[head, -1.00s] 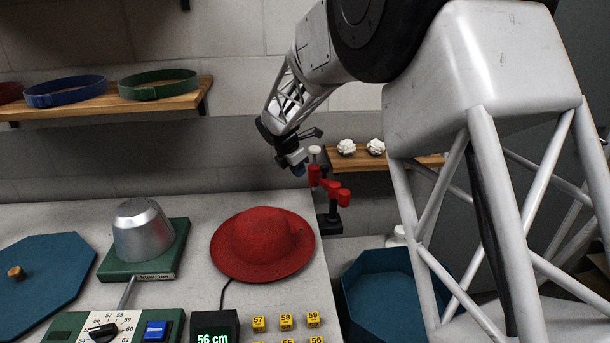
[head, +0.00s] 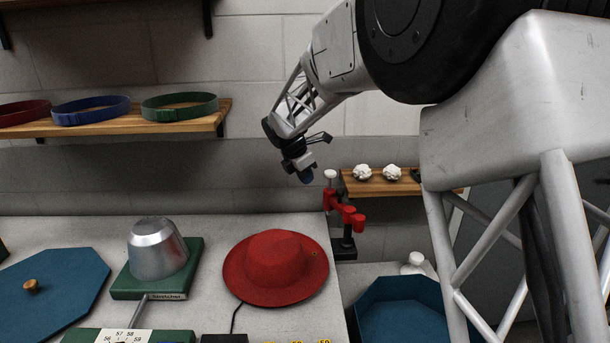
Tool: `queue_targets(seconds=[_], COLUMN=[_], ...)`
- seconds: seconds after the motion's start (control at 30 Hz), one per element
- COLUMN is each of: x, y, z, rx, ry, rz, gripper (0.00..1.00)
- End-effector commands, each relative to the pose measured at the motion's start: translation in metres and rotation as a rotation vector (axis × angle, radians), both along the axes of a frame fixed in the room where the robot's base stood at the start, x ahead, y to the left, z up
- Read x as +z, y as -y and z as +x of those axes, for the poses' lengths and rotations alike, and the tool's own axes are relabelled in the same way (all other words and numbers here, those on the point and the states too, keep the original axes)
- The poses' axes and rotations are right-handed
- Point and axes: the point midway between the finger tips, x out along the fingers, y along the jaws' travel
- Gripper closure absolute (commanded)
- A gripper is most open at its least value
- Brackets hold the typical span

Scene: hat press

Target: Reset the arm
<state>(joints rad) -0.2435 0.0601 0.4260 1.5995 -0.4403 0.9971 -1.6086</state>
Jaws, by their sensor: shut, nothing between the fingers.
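My gripper (head: 306,175) hangs at the end of my arm in the upper middle of the head view, above the back right of the bench. It is shut and empty, pointing down, and looks small and dark. It is apart from the red felt hat (head: 276,266), which lies brim down on the bench below it. A red clamp-like stand (head: 345,212) on a dark base is just to the right of the gripper. The silver hat block (head: 157,249) sits on a green stretcher base (head: 190,270) at the left.
A wooden shelf (head: 110,126) holds red, blue (head: 91,110) and green bands (head: 180,107). A small shelf (head: 376,187) holds white lumps. A blue octagonal lid (head: 70,283) lies left; a blue octagonal bin (head: 405,305) stands right of the bench (head: 215,320). The dial panel (head: 120,337) is at the front.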

Motion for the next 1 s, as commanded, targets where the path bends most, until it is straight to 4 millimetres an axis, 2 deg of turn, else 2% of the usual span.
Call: queue_targets(seconds=[0.17, 0.37, 0.47, 0.7, 1.0], x=[0.005, 0.021, 0.033, 0.057, 0.075], y=[0.004, 0.02, 0.032, 0.062, 0.092], z=[-0.007, -0.035, -0.058, -0.127, -0.217], rx=[-0.028, -0.145, -0.24, -0.513, -0.862], ry=[0.011, 0.045, 0.072, 0.144, 0.225], rz=[0.01, 0.053, 0.087, 0.181, 0.297], gripper=[1.0, 1.0, 1.0, 1.0, 1.0])
